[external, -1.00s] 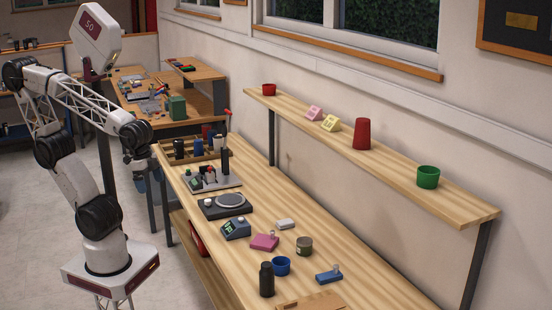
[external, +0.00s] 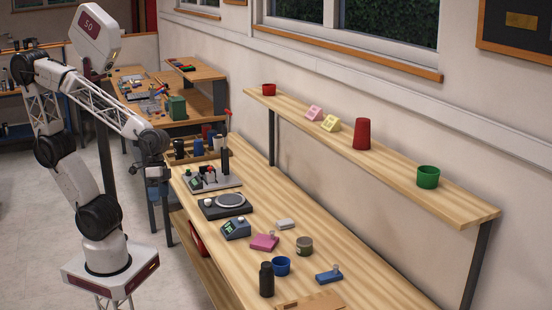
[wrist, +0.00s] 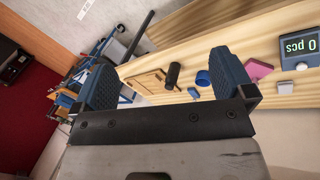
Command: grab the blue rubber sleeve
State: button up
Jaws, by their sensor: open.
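My gripper (external: 158,200) hangs beside the left edge of the workbench, apart from the objects. In the wrist view its two blue pads stand wide apart with nothing between them (wrist: 163,85). A blue upright cylinder (external: 197,147) stands in a wooden tray (external: 210,155) at the bench's far end, with black and red ones around it. A short blue round cup-like piece (external: 281,266) stands nearer the front and also shows in the wrist view (wrist: 203,78). I cannot tell which one is the blue rubber sleeve.
Along the bench are a tool stand (external: 212,180), a round-plate scale (external: 225,206), a blue counter (external: 236,229), a pink block (external: 264,241), a grey tin (external: 304,246) and a black bottle (external: 266,279). A shelf (external: 390,153) runs above.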

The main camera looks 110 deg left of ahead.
jog(key=w+a+f+n+t+h, duration=0.1)
jog(key=w+f+n+t+h, duration=0.15)
jog(key=w+n, duration=0.35)
jog(key=w+a+f+n+t+h, duration=0.1)
jog(key=w+f+n, duration=0.3)
jog(key=w, duration=0.4)
jog(key=w+a+f+n+t+h, duration=0.1)
jog(key=w+f+n+h, duration=0.15)
jog(key=w+n, duration=0.35)
jog(key=n+t+y, duration=0.5)
jog(key=n+t, duration=0.1)
jog(key=n, duration=0.8)
send_near(287, 270)
jog(key=v, duration=0.2)
jog(key=shift+s+a+f, duration=0.1)
jog(key=shift+s+a, duration=0.15)
jog(key=shift+s, duration=0.15)
jog(key=shift+x, duration=1.3)
jog(key=shift+w, duration=0.15)
jog(key=shift+x, duration=2.45)
